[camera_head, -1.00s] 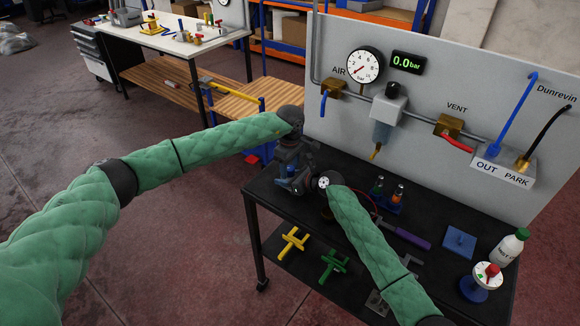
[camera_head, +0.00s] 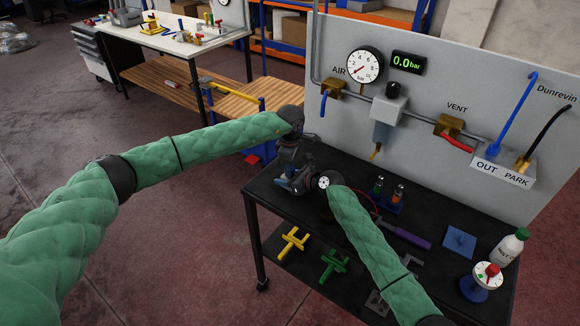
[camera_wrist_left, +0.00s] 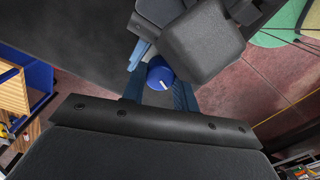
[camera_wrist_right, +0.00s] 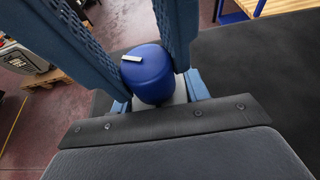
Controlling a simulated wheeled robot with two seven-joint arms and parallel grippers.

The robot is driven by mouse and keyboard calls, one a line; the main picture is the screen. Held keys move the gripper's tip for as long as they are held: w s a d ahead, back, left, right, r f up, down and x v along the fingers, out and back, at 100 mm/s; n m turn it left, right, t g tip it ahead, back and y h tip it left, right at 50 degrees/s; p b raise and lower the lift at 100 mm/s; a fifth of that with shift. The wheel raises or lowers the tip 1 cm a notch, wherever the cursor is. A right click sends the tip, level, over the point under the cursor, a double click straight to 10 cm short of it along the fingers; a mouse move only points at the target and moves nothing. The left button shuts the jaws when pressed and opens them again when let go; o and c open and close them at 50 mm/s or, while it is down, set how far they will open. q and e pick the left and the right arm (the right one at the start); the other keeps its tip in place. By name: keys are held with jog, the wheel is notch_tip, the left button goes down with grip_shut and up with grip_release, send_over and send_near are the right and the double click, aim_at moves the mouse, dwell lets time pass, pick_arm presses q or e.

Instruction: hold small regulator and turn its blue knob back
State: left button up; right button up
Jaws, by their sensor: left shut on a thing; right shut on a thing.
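The small regulator is mostly hidden between my grippers in the head view. In the right wrist view its round blue knob (camera_wrist_right: 147,74), with a white mark, sits on a grey body (camera_wrist_right: 178,92). My right gripper (camera_wrist_right: 158,98) is shut on that body below the knob; it also shows in the head view (camera_head: 298,182). My left gripper (camera_head: 289,152) reaches down from above, its perforated fingers on both sides of the knob, shut on it. The left wrist view shows the knob (camera_wrist_left: 160,74) between the left fingers, with my right gripper's dark housing close beside.
A panel (camera_head: 440,85) with a dial gauge (camera_head: 364,66) and a display (camera_head: 407,62) reading 0.0 bar stands behind the black table (camera_head: 345,238).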

pick_arm(q)
jog(key=shift+n, duration=0.4)
jog(key=o, duration=1)
jog(key=shift+r, duration=0.1)
notch_tip(320, 180, up, 12)
jog(key=shift+f, duration=0.1)
